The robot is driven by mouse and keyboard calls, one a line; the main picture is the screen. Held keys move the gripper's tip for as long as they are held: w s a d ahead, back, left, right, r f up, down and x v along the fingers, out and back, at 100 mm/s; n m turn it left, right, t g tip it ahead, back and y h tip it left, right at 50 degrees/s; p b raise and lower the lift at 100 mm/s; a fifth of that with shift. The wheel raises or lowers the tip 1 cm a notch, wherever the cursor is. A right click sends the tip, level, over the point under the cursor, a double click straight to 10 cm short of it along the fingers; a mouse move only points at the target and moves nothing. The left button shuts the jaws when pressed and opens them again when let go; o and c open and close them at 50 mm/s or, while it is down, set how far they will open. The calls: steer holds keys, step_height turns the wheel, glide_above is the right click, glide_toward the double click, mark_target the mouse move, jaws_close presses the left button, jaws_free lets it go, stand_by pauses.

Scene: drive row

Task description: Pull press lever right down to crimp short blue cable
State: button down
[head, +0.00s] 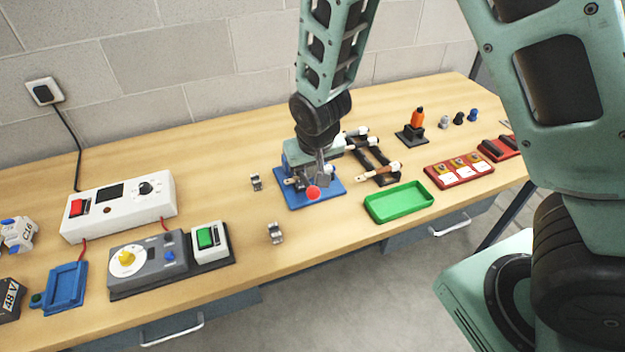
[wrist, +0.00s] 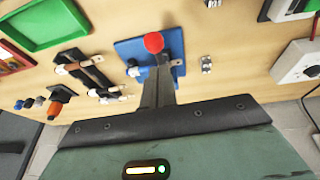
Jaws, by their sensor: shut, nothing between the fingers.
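My gripper (head: 319,181) points down at the press, fingers shut and empty, just behind the knob. In the wrist view the red knob (wrist: 154,42) shows right beyond my fingertips (wrist: 158,62); I cannot tell whether they touch it. A small tan and metal end (head: 291,181) shows at the press's left.
A black rack (head: 372,160) with cable pieces stands right of the press. A green tray (head: 399,202) lies in front of it, a red tray (head: 459,169) farther right. An orange-topped tool (head: 416,120) stands behind. Metal clips (head: 275,233) and a white power box (head: 120,207) are left.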

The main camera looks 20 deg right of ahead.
mark_target(312, 189)
steer(key=shift+s+d+p+x, duration=0.15)
steer(key=shift+p+x, duration=0.25)
steer(key=shift+x, duration=1.05)
steer(key=shift+s+d+p+x, duration=0.1)
steer(key=shift+s+p+x, duration=0.25)
steer(key=shift+x, duration=1.1)
steer(key=shift+f, duration=0.15)
